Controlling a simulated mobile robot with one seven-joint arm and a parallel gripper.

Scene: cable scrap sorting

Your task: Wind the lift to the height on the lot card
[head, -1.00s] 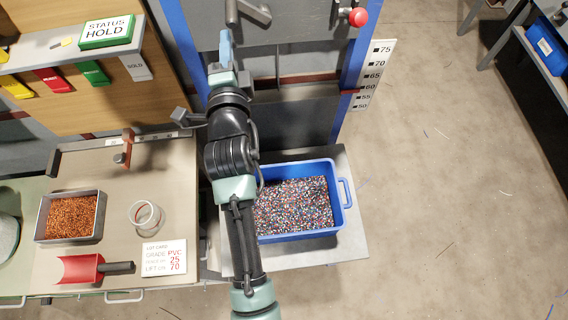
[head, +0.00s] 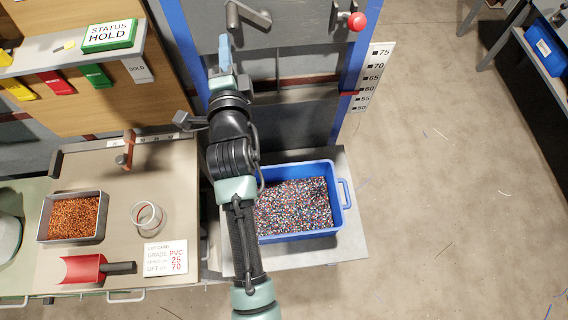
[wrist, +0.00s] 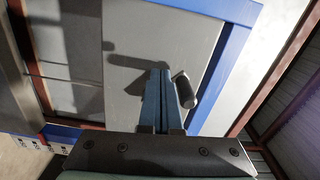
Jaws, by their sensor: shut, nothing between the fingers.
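The lift is a grey panel between blue posts (head: 342,110), with a crank (head: 250,14) near its top. The crank's grip (wrist: 184,89) also shows in the wrist view, just right of my fingertips. My gripper (head: 225,48) is shut and empty below the crank in the head view; its blue fingers (wrist: 155,98) are together, beside the grip, not around it. The height scale (head: 371,80) runs 50 to 75; a dark red strip beside it is near the 60 mark. The lot card (head: 166,258) reads grade PVC, 25, and lift 70.
A red knob (head: 357,21) sticks out at the panel's upper right. A blue bin (head: 345,193) of mixed granules stands at the lift's foot. The left bench holds a tray (head: 45,222) of copper-coloured bits, a clear cup (head: 147,215) and a red scoop (head: 82,269).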

